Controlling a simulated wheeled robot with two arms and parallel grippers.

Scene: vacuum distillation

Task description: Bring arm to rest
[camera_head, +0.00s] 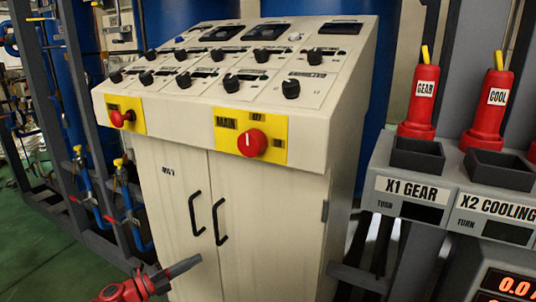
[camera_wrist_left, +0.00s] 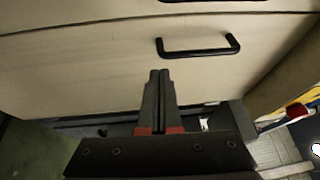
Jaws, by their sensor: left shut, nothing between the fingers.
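My left gripper (camera_head: 184,266) comes in at the lower left of the head view, on a red wrist. Its dark fingers are together and hold nothing. They are in front of the lower doors of the beige control cabinet (camera_head: 165,235). In the left wrist view the two closed fingers (camera_wrist_left: 160,75) point toward the cabinet front, just below a black door handle (camera_wrist_left: 198,46). I cannot tell whether the fingertips touch the door. My right gripper is in neither view.
The cabinet has a sloped panel of black knobs, a red main knob (camera_head: 252,143) and a red button (camera_head: 122,118). A grey stand with red devices (camera_head: 421,100) is at the right. Blue pipes and grey frames stand left. Green floor (camera_head: 40,250) is clear at lower left.

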